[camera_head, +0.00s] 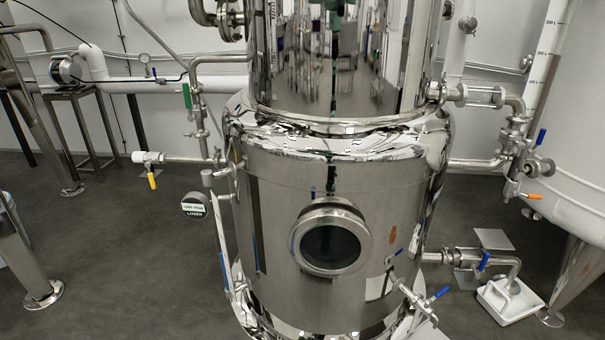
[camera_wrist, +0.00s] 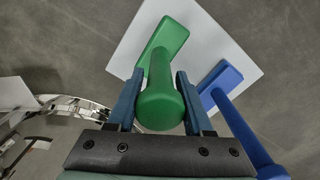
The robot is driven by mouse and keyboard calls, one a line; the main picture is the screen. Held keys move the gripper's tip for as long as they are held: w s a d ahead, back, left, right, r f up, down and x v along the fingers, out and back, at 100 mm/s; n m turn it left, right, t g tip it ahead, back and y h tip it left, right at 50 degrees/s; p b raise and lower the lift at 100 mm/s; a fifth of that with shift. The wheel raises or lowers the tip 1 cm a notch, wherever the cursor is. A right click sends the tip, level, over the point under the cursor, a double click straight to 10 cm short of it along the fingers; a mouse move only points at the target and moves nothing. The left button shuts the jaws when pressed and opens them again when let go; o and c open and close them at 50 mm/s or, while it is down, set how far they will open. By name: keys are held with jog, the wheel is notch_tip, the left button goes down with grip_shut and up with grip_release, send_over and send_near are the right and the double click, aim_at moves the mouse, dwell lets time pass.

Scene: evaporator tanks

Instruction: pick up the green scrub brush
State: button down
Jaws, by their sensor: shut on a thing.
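The green scrub brush (camera_wrist: 164,70) is in the middle of the wrist view, its rounded handle end towards me and its flat green block beyond. My gripper (camera_wrist: 158,76) has one blue finger on each side of the handle and is shut on it. The brush shows over a pale square plate (camera_wrist: 218,44); I cannot tell whether it touches the plate. I cannot make out the brush or my gripper in the head view.
A blue brush (camera_wrist: 223,88) stands close to the right of my gripper. Shiny metal pipework (camera_wrist: 75,103) is at the left of the wrist view. The head view shows a large steel tank (camera_head: 275,215) with valves, and open dark floor (camera_head: 120,250) to its left.

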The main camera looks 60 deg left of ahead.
notch_tip(320, 180, up, 10)
jog(key=p, duration=0.6)
dwell(0.7)
jog(key=c, duration=1)
grip_release()
grip_shut()
